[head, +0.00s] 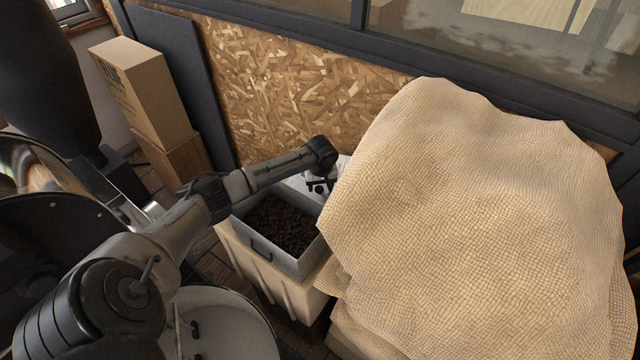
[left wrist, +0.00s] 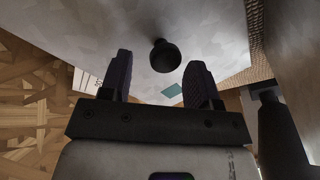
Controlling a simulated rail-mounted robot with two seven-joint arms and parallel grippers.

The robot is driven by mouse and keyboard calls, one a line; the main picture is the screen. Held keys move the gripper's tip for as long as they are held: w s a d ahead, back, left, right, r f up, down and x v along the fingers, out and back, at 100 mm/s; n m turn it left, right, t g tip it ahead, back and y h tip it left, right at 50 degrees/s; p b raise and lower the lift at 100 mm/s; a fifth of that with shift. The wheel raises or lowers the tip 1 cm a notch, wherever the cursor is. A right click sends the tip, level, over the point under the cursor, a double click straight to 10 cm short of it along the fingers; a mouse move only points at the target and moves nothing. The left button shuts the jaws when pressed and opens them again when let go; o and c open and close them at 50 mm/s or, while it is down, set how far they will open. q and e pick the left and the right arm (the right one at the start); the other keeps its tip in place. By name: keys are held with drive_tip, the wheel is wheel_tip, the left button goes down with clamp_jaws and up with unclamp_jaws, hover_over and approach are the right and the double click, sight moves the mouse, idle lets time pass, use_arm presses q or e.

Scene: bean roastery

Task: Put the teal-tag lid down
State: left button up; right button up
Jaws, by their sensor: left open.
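The lid (left wrist: 215,35) fills the upper middle of the left wrist view as a pale grey panel with a black round knob (left wrist: 165,56). A small teal tag (left wrist: 172,90) shows on it below the knob. My left gripper (left wrist: 160,65) is open; the knob appears between its fingertips with a gap on both sides, and nothing is held. In the head view my left gripper (head: 319,186) points down behind the bean bin, over a pale surface (head: 341,166) that is mostly hidden by the arm and the sacking. My right gripper is not in view.
A large burlap-covered heap (head: 480,200) stands close on the right. Cardboard boxes (head: 145,95) and a chipboard wall (head: 270,85) are behind.

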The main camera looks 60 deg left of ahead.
sight(321, 191)
use_arm(q)
drive_tip(key=shift+r, duration=0.2)
wheel_tip(321, 191, up, 12)
drive_tip(key=d, duration=0.1)
drive_tip(key=shift+s+d+p, duration=0.3)
drive_tip(key=shift+d+p, duration=0.05)
drive_tip(key=shift+p, duration=0.1)
drive_tip(key=shift+r, duration=0.1)
